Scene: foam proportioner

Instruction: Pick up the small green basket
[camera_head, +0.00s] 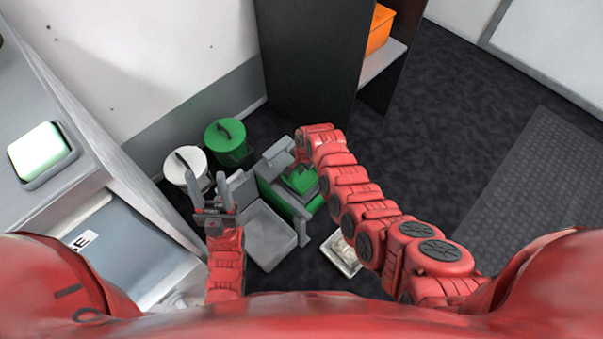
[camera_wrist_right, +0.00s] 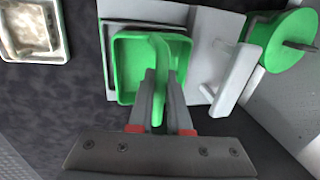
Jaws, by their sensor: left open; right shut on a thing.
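The small green basket (camera_wrist_right: 125,65) is in the right wrist view, a square tub with a green handle arching over it. It also shows in the head view (camera_head: 300,180), partly hidden by my right arm. My right gripper (camera_wrist_right: 160,80) is shut on the basket's handle, one grey finger on each side of it. The basket appears over a grey and green machine (camera_head: 272,190); I cannot tell whether it touches it. My left gripper (camera_head: 207,182) is open and empty, left of the machine and in front of the white bin.
A white lidded bin (camera_head: 184,164) and a green lidded bin (camera_head: 226,140) stand behind and left of the machine. A pale tray (camera_head: 342,252) lies on the floor at its right. A dark cabinet (camera_head: 310,60) stands behind.

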